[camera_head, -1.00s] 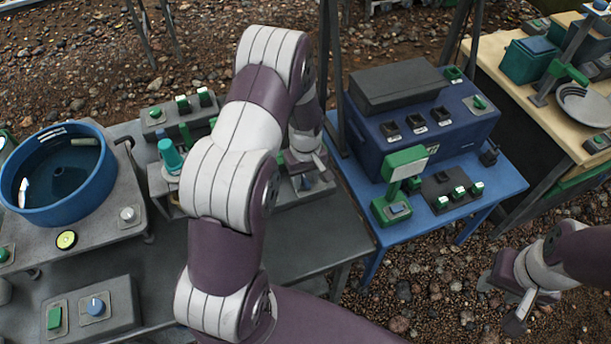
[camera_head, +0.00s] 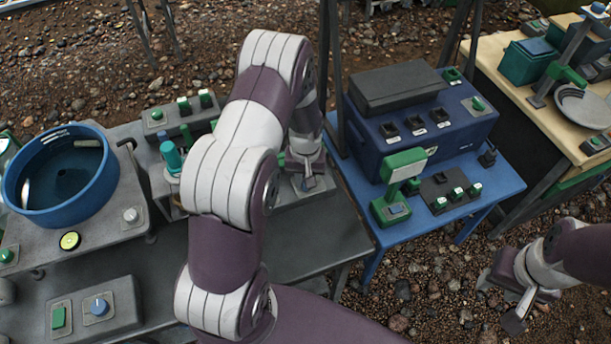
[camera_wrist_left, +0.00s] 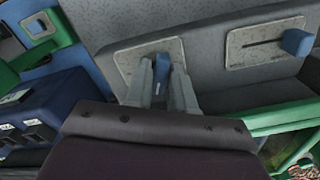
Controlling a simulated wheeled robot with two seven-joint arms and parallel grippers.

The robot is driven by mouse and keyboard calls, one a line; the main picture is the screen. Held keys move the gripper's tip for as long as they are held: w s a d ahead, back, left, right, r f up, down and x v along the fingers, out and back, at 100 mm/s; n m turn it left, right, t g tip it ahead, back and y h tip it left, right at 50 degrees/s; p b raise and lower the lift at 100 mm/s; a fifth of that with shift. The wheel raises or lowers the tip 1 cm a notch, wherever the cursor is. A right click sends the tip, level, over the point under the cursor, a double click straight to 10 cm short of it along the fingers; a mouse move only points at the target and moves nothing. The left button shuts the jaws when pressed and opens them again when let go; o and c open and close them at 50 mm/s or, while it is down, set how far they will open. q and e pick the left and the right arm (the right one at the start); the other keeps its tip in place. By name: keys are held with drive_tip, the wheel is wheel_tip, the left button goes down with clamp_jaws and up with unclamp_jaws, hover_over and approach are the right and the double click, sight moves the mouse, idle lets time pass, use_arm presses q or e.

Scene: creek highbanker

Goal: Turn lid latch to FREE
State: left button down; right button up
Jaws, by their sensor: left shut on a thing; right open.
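A small blue lever (camera_wrist_left: 162,68) sits on a pale metal plate (camera_wrist_left: 128,58) on a grey panel in the left wrist view. My left gripper (camera_wrist_left: 166,76) is shut on this lever, with one finger on each side of it. In the head view my left gripper (camera_head: 304,168) is down at the same plate, and my arm hides part of the panel. No FREE marking is legible, and I cannot confirm from lettering that this is the lid latch. My right gripper (camera_head: 519,308) is open and empty above the gravel at the lower right.
A second plate with a slot and a blue slider (camera_wrist_left: 297,42) lies to the right in the wrist view. A blue tub (camera_head: 100,190) stands at the left. A blue control box (camera_head: 440,135) and a green-framed stand (camera_head: 392,210) occupy the blue table beside my left gripper.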

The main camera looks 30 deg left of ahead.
use_arm(q)
drive_tip(key=m+p, duration=0.1)
drive_tip(key=m, duration=0.5)
drive_tip(key=shift+r, duration=0.1)
drive_tip(key=m+p, duration=0.1)
drive_tip(key=m, duration=0.5)
drive_tip(key=shift+m, duration=0.4)
drive_tip(key=shift+w, duration=0.1)
drive_tip(key=c, duration=1)
unclamp_jaws()
drive_tip(key=shift+o, duration=0.2)
wheel_tip(320, 180, up, 13)
drive_tip(key=shift+f, duration=0.2)
